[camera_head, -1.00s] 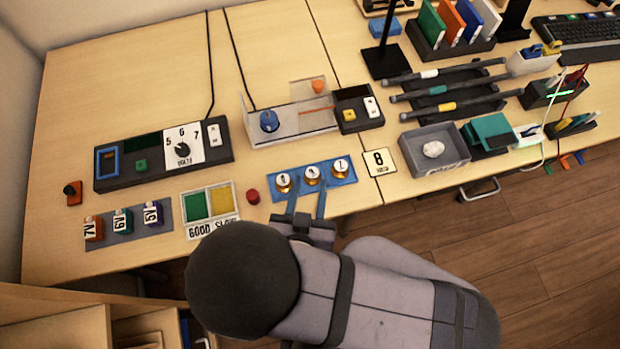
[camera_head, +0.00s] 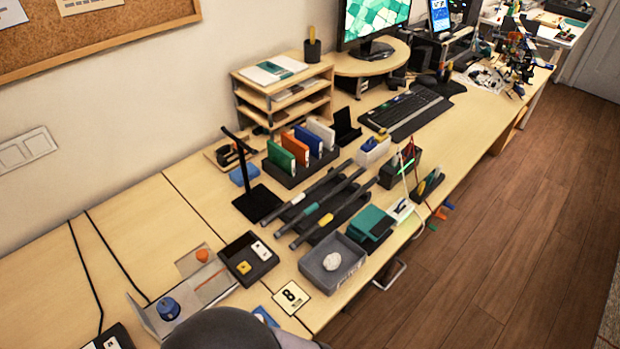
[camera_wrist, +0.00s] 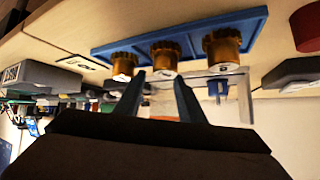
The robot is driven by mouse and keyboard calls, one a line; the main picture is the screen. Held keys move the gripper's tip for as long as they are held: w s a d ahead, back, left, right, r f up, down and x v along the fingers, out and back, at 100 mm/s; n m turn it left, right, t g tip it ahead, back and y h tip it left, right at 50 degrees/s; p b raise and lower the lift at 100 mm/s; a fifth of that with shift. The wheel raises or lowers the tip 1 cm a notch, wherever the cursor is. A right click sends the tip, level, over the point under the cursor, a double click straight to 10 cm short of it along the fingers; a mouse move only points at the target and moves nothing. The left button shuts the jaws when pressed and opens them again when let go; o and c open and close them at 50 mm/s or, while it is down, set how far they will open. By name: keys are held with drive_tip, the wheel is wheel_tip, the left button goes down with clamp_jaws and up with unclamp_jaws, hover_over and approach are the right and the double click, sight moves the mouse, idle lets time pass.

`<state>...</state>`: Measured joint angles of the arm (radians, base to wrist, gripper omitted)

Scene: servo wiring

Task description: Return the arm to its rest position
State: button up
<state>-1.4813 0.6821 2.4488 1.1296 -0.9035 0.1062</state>
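My gripper (camera_wrist: 158,82) shows in the wrist view with its two blue-grey fingers apart and nothing held between them. Its tips are close to a blue tray (camera_wrist: 108,50) that carries three brass-coloured round pieces: one (camera_wrist: 124,64), a middle one (camera_wrist: 165,53) and one (camera_wrist: 222,45). I cannot tell whether the fingers touch any of them. In the head view the gripper is out of frame; only a dark rounded part of my arm shows at the bottom edge. A corner of the blue tray (camera_head: 264,315) shows there.
A card marked 8 (camera_head: 291,297), a grey bin (camera_head: 332,277) with a white lump and a black box (camera_head: 248,259) stand near the tray. A clear-walled fixture (camera_head: 150,315) with a blue knob is at left. A red round piece (camera_wrist: 306,27) shows in the wrist view.

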drive_tip(key=w, duration=0.1)
drive_tip(key=w+d+r+g, duration=0.1)
drive_tip(key=w, duration=0.1)
drive_tip(key=w+r+m+g+p, duration=0.1)
drive_tip(key=w, duration=0.1)
drive_tip(key=shift+d+h, duration=0.3)
drive_tip(key=w+d+r+m+g+h+p, duration=0.1)
drive_tip(key=d+r+g, duration=0.25)
drive_tip(key=d, duration=0.55)
drive_tip(key=w+d+r+g+p, duration=0.15)
drive_tip(key=d+r, duration=0.35)
drive_tip(key=d, duration=0.5)
drive_tip(key=s+d+r+g+h, duration=0.1)
drive_tip(key=s+d, duration=0.2)
drive_tip(key=d, duration=0.2)
drive_tip(key=s+d+r+g+h+p, duration=0.1)
drive_tip(key=s+d+r, duration=0.1)
drive_tip(key=d, duration=0.4)
drive_tip(key=shift+s+d+r+m+g, duration=0.3)
drive_tip(key=shift+s+m+g, duration=0.1)
drive_tip(key=shift+s, duration=0.3)
